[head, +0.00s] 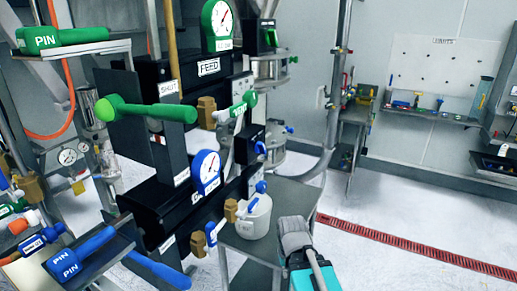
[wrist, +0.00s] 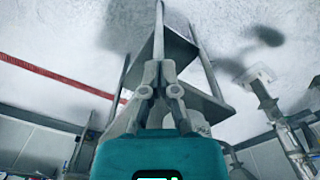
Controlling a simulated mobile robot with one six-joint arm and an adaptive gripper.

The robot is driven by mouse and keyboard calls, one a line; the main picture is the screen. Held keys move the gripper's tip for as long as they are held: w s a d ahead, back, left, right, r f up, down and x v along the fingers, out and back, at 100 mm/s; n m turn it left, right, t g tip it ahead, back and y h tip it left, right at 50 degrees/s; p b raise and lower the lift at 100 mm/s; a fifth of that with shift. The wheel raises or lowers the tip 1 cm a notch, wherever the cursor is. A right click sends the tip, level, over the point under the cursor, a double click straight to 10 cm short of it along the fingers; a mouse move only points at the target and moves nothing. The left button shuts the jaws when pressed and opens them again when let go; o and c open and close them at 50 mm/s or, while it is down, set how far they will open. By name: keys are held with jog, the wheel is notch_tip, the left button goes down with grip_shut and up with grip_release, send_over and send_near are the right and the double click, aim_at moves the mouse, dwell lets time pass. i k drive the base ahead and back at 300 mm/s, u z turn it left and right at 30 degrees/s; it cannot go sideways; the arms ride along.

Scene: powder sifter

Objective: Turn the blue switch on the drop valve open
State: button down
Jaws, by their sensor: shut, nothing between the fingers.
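A blue switch (head: 260,147) sits on the side of a black box (head: 249,141) near the middle of the head view, right of the blue-rimmed gauge. I cannot read a label naming it the drop valve. Lower down, blue levers (head: 214,233) and brass valve bodies (head: 197,243) also show, beside a pale lidded pot. My gripper (head: 291,222) is low at the bottom centre-right, below and right of the switch and apart from it. In the wrist view my gripper (wrist: 159,72) is shut and empty, over a small grey table. No blue switch shows there.
The pale pot (head: 253,218) stands on the small grey table (head: 286,192), close left of my gripper. Green and blue PIN handles (head: 82,253) stick out at left. Open floor (head: 365,200) and a red floor grate (head: 420,249) lie right.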

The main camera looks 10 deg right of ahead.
aim_at(260, 147)
jog(key=z, duration=0.3)
jog(key=k, duration=0.95)
jog(key=u, duration=0.45)
jog(key=i, duration=0.5)
jog(key=z, duration=0.15)
